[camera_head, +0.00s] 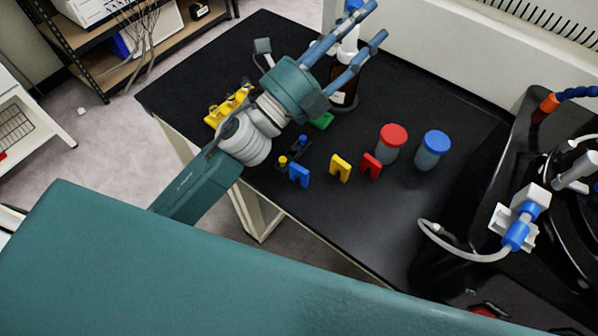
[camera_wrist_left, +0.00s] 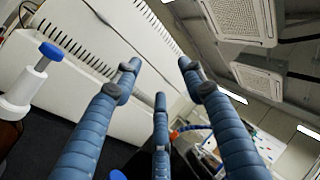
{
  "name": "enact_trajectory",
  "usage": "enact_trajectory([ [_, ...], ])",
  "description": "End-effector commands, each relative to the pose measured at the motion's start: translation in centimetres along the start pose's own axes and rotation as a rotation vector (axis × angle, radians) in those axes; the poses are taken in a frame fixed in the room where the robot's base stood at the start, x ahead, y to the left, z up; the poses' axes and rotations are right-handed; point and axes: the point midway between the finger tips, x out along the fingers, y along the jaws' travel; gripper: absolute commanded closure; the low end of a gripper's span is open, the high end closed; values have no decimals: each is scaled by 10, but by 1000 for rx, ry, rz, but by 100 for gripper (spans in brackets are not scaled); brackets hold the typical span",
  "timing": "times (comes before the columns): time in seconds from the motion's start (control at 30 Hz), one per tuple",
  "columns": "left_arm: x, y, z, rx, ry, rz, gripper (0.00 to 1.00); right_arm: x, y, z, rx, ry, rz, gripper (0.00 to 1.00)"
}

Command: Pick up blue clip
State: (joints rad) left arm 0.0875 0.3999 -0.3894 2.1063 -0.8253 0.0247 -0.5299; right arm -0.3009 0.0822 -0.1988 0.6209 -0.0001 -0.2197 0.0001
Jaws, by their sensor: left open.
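The blue clip (camera_head: 299,174) stands on the black table near its front edge, left of the yellow clip (camera_head: 341,167) and the red clip (camera_head: 371,166). My left gripper (camera_head: 372,22) is open and empty, raised above the back of the table and pointing away from the clips. Its spread fingers also show in the left wrist view (camera_wrist_left: 160,95), with nothing between them. A green clip (camera_head: 322,121) lies partly hidden behind my left arm. My right gripper is not in view.
Red-lidded (camera_head: 392,143) and blue-lidded (camera_head: 432,150) jars stand right of the clips. A brown bottle (camera_head: 345,80) is at the back, behind my left gripper. A yellow holder (camera_head: 225,106) sits at the left edge. The freeze dryer (camera_head: 500,130) fills the right. Bare table lies in front of the jars.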

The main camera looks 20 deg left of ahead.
Motion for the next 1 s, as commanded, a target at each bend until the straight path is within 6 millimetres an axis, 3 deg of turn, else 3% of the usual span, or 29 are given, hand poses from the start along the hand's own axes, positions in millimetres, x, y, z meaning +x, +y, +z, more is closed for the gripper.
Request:
enact_trajectory([
  [0.07,12,-19,-48,252,236,-108,59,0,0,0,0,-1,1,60],
  [0.13,6,-18,-90,465,450,-188,59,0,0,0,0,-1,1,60],
  [0.2,-10,-2,-124,672,669,-253,59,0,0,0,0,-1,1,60],
  [0.3,-48,41,-147,942,997,-314,59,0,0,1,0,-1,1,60],
  [0.37,-76,72,-143,1083,1200,-330,59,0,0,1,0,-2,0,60],
  [0.5,-142,133,-91,1299,1643,-307,59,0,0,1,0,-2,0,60],
  [0.6,-177,153,-44,1358,1882,-262,59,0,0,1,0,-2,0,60],
  [0.7,-200,160,-10,1369,2034,-221,59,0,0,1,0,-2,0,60],
  [0.83,-213,165,3,1362,2112,-202,59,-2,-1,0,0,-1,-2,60],
  [1.0,-222,184,-13,1358,2115,-204,59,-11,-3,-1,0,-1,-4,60],
])
